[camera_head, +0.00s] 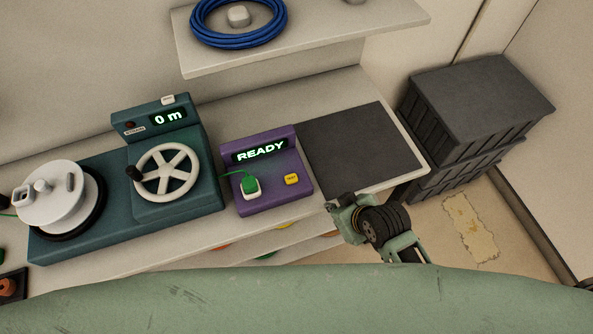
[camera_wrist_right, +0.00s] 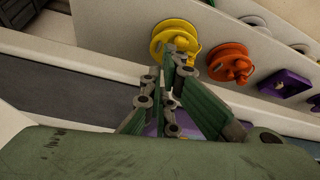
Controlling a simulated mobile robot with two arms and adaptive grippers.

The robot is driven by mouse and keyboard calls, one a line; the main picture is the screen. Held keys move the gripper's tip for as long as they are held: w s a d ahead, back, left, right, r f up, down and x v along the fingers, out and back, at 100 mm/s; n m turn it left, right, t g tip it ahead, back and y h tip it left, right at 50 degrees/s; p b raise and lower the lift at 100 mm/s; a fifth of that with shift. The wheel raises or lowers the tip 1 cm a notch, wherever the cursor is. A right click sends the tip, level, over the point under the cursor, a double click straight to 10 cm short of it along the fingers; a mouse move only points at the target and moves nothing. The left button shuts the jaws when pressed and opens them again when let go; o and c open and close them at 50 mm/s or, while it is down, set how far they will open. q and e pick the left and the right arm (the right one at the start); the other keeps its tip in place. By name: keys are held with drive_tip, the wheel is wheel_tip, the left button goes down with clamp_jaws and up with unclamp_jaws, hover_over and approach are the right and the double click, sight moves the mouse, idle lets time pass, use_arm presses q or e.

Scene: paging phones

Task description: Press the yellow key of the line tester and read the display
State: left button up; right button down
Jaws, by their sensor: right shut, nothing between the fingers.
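The purple line tester (camera_head: 267,192) stands on the bench, its tilted display (camera_head: 260,151) lit with "READY" in green-white letters. Its yellow key (camera_head: 291,179) is on the right of the top face, clear of any finger. A green plug (camera_head: 250,185) with a green cord sits to the left of the key. My right gripper (camera_head: 338,205) is at the bench's front edge, right of the tester and apart from it. In the right wrist view my right gripper (camera_wrist_right: 173,75) is shut and empty. My left gripper is out of view.
A teal cable winder (camera_head: 175,205) reading "0 m" stands left of the tester. A dark mat (camera_head: 350,147) lies bare to its right. A shelf (camera_head: 300,57) with blue cable (camera_head: 238,38) hangs above. Dark crates (camera_head: 475,105) stand at right. Coloured reels (camera_wrist_right: 175,40) show in the wrist view.

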drive_tip(key=w+a+r+n+y, duration=0.1)
drive_tip(key=w+a+r+n, duration=0.1)
drive_tip(key=a+r, duration=0.1)
drive_tip(key=w+a+r+n+y+p, duration=0.1)
drive_tip(key=w+a+r+n, duration=0.1)
drive_tip(key=a+r, duration=0.1)
drive_tip(key=w+a+r+n+t+y+p, duration=0.1)
drive_tip(key=w+a+r+n, duration=0.1)
drive_tip(key=a+r, duration=0.1)
drive_tip(key=shift+w+r, duration=0.25)
drive_tip(key=shift+r, duration=0.1)
drive_tip(key=w+a+r+n+g+y+p, duration=0.1)
drive_tip(key=a+r+n+y+p, duration=0.1)
drive_tip(key=a+r+n, duration=0.2)
drive_tip(key=shift+w+r+n, duration=0.3)
drive_tip(key=shift+r+n, duration=1.5)
drive_tip(key=shift+n, duration=0.5)
drive_tip(key=b, duration=0.7)
hover_over(291, 179)
drive_tip(key=s+a, duration=0.1)
wheel_tip(291, 179, down, 7)
drive_tip(key=shift+a+f, duration=0.1)
drive_tip(key=shift+a, duration=0.05)
drive_tip(key=shift+f, duration=0.85)
drive_tip(key=shift+b, duration=0.3)
drive_tip(key=shift+f, duration=0.4)
